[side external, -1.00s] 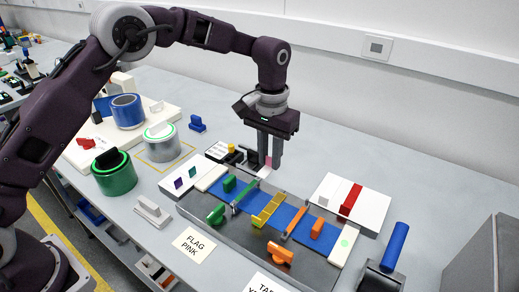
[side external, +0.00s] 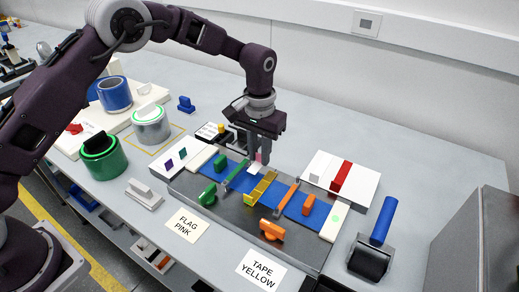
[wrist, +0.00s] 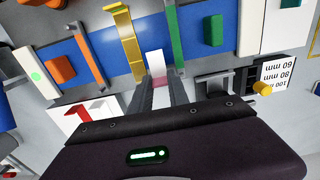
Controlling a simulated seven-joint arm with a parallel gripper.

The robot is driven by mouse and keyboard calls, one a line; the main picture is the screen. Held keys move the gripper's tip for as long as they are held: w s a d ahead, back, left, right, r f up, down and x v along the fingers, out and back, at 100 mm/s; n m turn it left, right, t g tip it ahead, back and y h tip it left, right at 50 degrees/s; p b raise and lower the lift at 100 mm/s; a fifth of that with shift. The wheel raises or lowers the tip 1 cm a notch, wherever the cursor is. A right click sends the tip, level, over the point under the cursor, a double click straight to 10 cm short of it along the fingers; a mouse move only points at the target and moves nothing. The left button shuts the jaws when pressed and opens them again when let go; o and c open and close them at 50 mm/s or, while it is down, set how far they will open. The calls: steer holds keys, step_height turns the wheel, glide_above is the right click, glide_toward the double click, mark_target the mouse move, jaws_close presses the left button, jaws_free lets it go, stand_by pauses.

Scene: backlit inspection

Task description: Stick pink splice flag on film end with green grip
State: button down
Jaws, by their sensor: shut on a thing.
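My gripper (side external: 260,158) is shut on the pink splice flag (wrist: 156,69), which has a whitish far part and a pink part near the fingers. The fingers also show in the wrist view (wrist: 160,95). The flag is at the back edge of the splicing bed, between the green bar (side external: 237,176) and the yellow stepped piece (side external: 262,187). Its whitish part overlaps the blue film (wrist: 150,31) in the wrist view; I cannot tell whether it touches. The green grip (side external: 219,163) stands on the film left of the green bar in the side view.
An orange bar (side external: 286,194) and orange grip (side external: 307,204) stand on the right part of the bed. A white plate with a red piece (side external: 341,176) lies behind right. A black holder with a yellow knob (wrist: 262,88) is close beside my gripper. A blue-handled roller (side external: 382,220) is at right.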

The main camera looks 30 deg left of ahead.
steer(key=shift+f, duration=0.2)
stand_by(0.3)
steer(key=shift+f, duration=1)
steer(key=c, duration=1.2)
jaws_free()
steer(key=shift+o, duration=0.2)
steer(key=shift+a, duration=0.1)
step_height(320, 180, up, 7)
steer(key=shift+r, duration=0.1)
